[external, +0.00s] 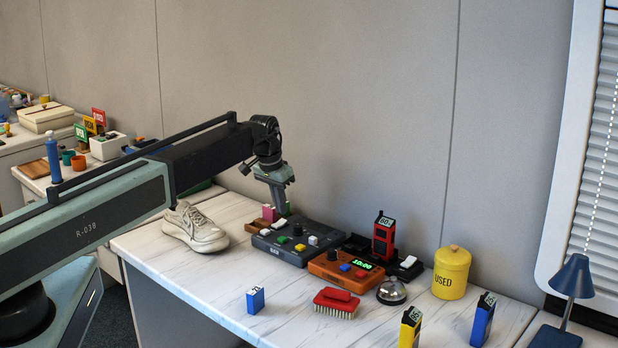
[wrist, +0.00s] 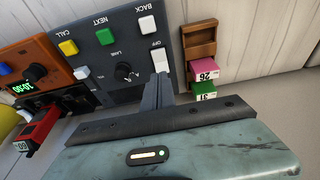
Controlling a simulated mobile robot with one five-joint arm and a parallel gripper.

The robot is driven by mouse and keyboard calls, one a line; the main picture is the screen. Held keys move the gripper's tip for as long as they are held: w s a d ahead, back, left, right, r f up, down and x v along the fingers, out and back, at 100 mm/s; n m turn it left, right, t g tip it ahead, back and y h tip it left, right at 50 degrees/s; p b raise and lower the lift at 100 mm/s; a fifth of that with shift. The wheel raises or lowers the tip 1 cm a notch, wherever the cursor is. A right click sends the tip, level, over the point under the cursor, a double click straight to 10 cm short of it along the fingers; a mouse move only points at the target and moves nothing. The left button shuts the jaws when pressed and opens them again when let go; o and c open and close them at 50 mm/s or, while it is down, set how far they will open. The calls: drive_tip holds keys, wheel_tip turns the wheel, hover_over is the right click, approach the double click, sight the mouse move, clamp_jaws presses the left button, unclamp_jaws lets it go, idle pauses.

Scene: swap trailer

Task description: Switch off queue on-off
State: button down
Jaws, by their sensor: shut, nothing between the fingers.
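In the external view the queue box (external: 283,256) stands on the bench near the wall. My gripper (wrist: 162,82) is shut and empty, its tips right at the lower end of the rocker; whether they touch it I cannot tell. In the external view my gripper (external: 282,207) points down over the back left of the box.
An orange clock box (external: 333,275) stands right of the queue box. A wooden holder (wrist: 199,42) with pink and green tags (wrist: 203,88) is close beside my gripper. A sneaker (external: 194,229), a red brush (external: 337,302), a bell (external: 391,292) and a yellow canister (external: 451,272) stand around.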

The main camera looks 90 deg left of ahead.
drive_tip(key=s+p+v, duration=0.1)
drive_tip(key=p+v, duration=0.8)
drive_tip(key=v, duration=0.2)
drive_tip(key=shift+d, duration=0.45)
